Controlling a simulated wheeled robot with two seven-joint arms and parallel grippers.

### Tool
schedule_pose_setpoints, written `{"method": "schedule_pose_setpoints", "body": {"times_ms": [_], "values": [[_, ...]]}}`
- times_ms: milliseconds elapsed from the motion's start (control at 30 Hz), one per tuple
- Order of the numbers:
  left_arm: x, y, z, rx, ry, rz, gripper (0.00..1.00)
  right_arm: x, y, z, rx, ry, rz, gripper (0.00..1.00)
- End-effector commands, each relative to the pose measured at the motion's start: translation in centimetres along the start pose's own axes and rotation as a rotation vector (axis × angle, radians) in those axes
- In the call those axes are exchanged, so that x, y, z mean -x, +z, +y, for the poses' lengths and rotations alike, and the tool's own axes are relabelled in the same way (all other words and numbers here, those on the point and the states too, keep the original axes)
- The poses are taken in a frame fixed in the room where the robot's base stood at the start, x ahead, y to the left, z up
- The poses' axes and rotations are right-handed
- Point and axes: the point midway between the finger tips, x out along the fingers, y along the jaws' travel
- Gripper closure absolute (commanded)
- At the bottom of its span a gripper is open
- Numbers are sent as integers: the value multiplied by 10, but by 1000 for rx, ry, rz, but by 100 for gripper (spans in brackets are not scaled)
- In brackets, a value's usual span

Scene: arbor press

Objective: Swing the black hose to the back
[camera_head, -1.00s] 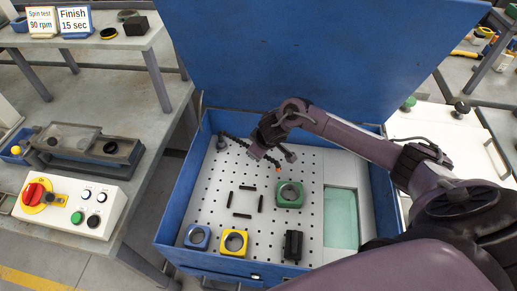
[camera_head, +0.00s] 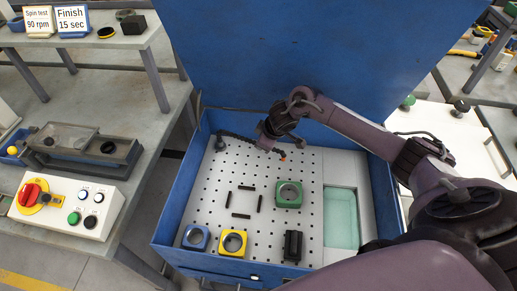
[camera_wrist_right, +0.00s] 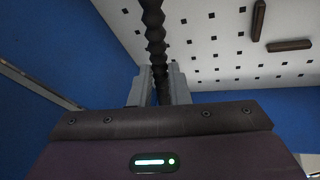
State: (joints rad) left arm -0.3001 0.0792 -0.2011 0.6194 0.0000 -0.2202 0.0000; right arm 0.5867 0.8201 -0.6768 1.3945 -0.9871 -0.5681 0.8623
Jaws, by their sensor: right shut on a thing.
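The black hose (camera_head: 236,137) is a thin segmented line with an orange tip (camera_head: 283,156). It runs from a dark base (camera_head: 220,143) at the back left of the perforated plate toward the right. My right gripper (camera_head: 267,142) is shut on the hose near its tip end, close to the back wall of the blue box. In the right wrist view the ribbed hose (camera_wrist_right: 154,35) passes between the two grey fingers (camera_wrist_right: 157,85). My left gripper is not in view.
The perforated plate (camera_head: 215,200) carries a green block (camera_head: 289,194), a yellow block (camera_head: 232,243), a blue block (camera_head: 196,237), a black block (camera_head: 292,245) and several black bars. The blue box (camera_head: 163,215) has a raised lid (camera_head: 320,50). A control box (camera_head: 65,205) stands at left.

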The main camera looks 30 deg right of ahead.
Motion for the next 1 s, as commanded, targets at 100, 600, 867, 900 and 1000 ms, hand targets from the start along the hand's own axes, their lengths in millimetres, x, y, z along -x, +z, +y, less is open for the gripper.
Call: {"method": "schedule_pose_setpoints", "body": {"times_ms": [100,600,867,900,1000], "values": [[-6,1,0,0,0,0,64,-3,2,11,47,-18,11,100],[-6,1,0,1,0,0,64,-2,1,12,61,-25,15,62],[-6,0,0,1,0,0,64,-2,1,12,61,-25,15,62],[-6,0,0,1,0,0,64,0,1,12,61,-25,15,62],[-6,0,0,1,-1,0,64,8,1,12,62,-25,16,62]]}}
